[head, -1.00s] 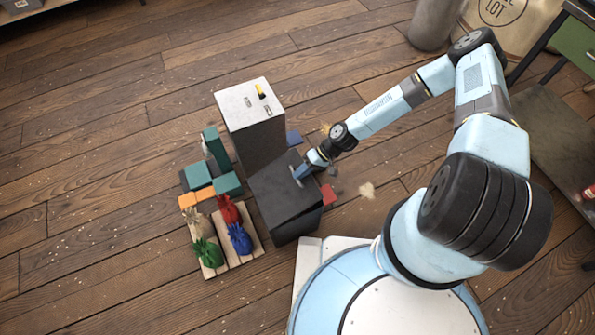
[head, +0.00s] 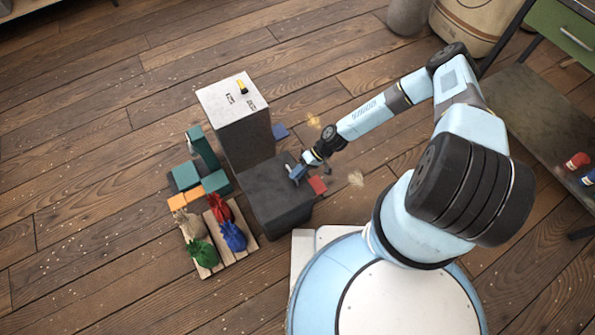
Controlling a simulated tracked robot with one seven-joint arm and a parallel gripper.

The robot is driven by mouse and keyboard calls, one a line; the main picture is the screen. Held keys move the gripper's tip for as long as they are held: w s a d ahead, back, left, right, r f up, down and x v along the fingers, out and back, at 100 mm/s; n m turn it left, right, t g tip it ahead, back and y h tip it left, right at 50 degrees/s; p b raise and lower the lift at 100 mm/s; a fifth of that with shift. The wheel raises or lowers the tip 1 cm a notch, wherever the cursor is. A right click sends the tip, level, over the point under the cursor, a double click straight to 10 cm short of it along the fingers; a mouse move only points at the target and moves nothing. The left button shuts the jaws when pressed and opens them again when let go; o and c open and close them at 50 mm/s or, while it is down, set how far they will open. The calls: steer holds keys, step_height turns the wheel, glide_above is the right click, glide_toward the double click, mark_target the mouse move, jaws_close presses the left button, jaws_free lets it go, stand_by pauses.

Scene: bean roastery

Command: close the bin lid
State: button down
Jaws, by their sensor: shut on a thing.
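The dark grey bin (head: 276,222) stands on the floor left of my base, in front of a tall dark block with a pale top. Its dark lid (head: 262,186) lies low and looks nearly level over the bin. Whether a thin gap is left under the lid's edge cannot be told from here. My gripper (head: 297,174) is at the right part of the lid, shut on it where a small pale bar, apparently its handle, shows. The fingers partly hide that bar.
The tall block (head: 245,140) rises directly behind the bin.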

steer(key=shift+w+d+f, duration=0.45)
steer(key=shift+d, duration=0.05)
steer(key=c, duration=1.2)
jaws_free()
steer(key=v, duration=1.3)
steer(key=shift+s+a+r, duration=0.1)
steer(key=shift+s+r, duration=0.1)
steer(key=shift+r, duration=0.35)
